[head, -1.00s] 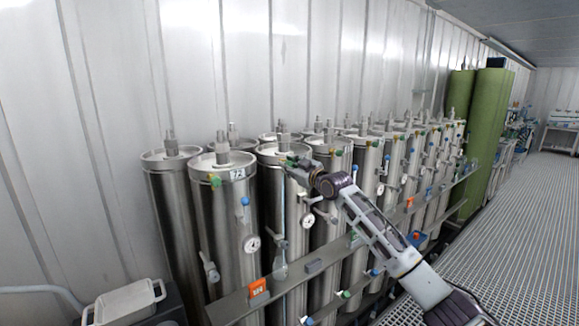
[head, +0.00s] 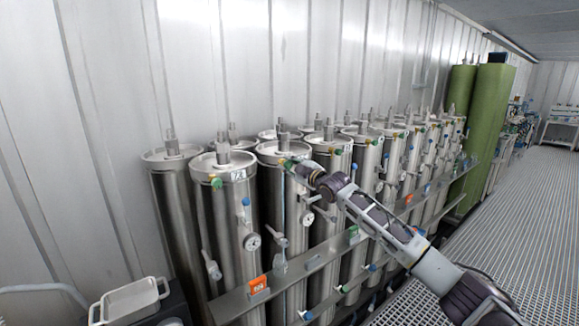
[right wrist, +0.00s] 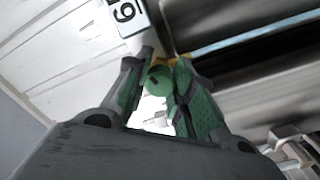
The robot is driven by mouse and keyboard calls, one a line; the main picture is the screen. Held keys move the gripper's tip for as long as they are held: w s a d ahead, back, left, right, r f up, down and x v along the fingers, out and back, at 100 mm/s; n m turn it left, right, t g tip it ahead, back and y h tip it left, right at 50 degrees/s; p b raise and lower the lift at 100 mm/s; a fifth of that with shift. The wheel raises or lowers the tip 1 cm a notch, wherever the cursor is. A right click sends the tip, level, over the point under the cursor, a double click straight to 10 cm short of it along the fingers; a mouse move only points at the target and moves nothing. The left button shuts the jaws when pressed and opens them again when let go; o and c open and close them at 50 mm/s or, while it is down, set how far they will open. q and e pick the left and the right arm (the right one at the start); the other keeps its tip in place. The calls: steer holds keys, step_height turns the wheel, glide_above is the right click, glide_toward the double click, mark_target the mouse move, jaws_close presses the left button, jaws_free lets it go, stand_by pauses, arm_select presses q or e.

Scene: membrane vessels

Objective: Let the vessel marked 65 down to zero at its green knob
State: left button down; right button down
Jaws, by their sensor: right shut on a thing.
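My right gripper (head: 292,164) is at the upper front of a steel vessel (head: 270,200), just below its lid. In the right wrist view its green-padded fingers (right wrist: 165,85) are shut on a round green knob (right wrist: 160,79). A black-on-white label (right wrist: 128,14) beside the knob is cut off by the frame edge; one digit shows, like a 6 or a 9. In the head view the gripper covers the knob and the label. A round dial gauge (head: 308,219) sits lower on the vessel's front; its needle is too small to read. My left gripper is not in view.
A vessel marked 72 (head: 224,200) stands to the left, with its own green knob and gauge. More vessels run to the right towards tall green cylinders (head: 488,130). A metal rail (head: 325,258) with coloured tags crosses their fronts. A white tray (head: 130,300) stands at lower left. The grated floor (head: 530,220) is clear.

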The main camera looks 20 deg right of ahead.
steer(key=c, duration=1.2)
jaws_free()
steer(key=shift+o, duration=0.2)
steer(key=v, duration=1.2)
steer(key=shift+m, duration=0.3)
